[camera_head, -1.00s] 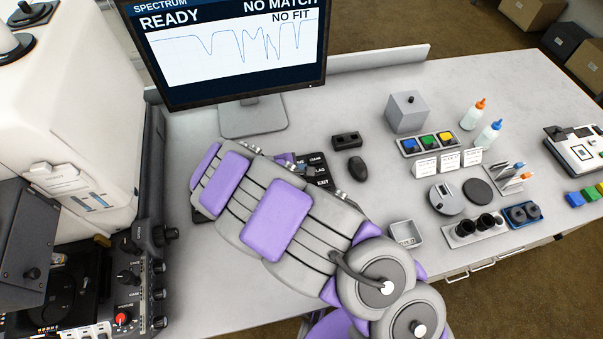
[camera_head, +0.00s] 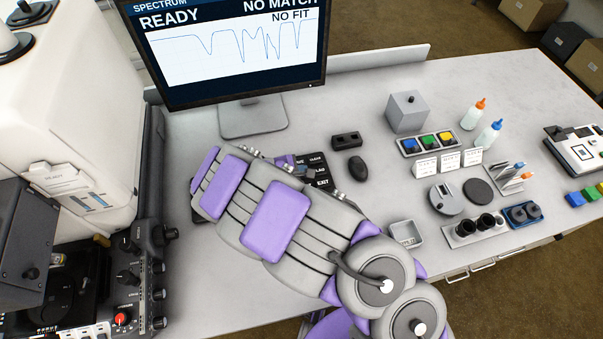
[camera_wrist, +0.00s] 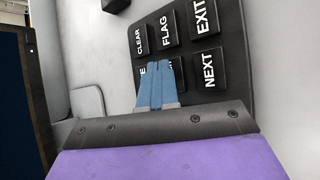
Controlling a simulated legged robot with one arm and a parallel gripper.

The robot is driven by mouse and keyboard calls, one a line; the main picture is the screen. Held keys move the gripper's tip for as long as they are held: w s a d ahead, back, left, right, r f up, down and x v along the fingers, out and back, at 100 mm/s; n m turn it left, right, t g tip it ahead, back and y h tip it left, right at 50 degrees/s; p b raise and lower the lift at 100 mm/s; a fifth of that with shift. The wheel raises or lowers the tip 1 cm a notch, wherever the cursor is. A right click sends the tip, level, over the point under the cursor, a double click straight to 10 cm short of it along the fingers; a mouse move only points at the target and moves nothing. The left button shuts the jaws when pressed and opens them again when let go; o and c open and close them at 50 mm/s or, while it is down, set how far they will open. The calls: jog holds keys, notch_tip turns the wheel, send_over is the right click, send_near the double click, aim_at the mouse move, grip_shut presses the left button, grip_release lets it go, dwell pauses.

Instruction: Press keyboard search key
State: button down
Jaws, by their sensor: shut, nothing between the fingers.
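The black keyboard (camera_wrist: 233,50) lies on the desk with large keys. In the wrist view I read CLEAR, FLAG, EXIT and NEXT (camera_wrist: 209,71). My gripper (camera_wrist: 158,66) has its blue fingers together with nothing between them. The fingertips are over the keys below CLEAR and FLAG and hide most of their lettering. I cannot tell whether the tips touch a key, and no search label is readable. In the head view my arm covers most of the keyboard (camera_head: 320,172), leaving only its right end showing.
The monitor (camera_head: 240,45) behind the keyboard reads READY, NO MATCH and NO FIT. A mouse (camera_head: 357,166) and a small black block (camera_head: 346,140) are right of the keyboard. A square tray (camera_head: 405,234) sits near the front. The microscope control panel (camera_head: 140,270) is at the left.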

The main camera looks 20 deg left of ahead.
jog(key=shift+f, duration=0.3)
jog(key=shift+r, duration=0.1)
dwell(0.4)
jog(key=shift+r+p, duration=0.6)
jog(key=shift+r, duration=0.1)
jog(key=shift+r, duration=0.15)
notch_tip(320, 180, up, 5)
jog(key=p, duration=0.4)
dwell(0.7)
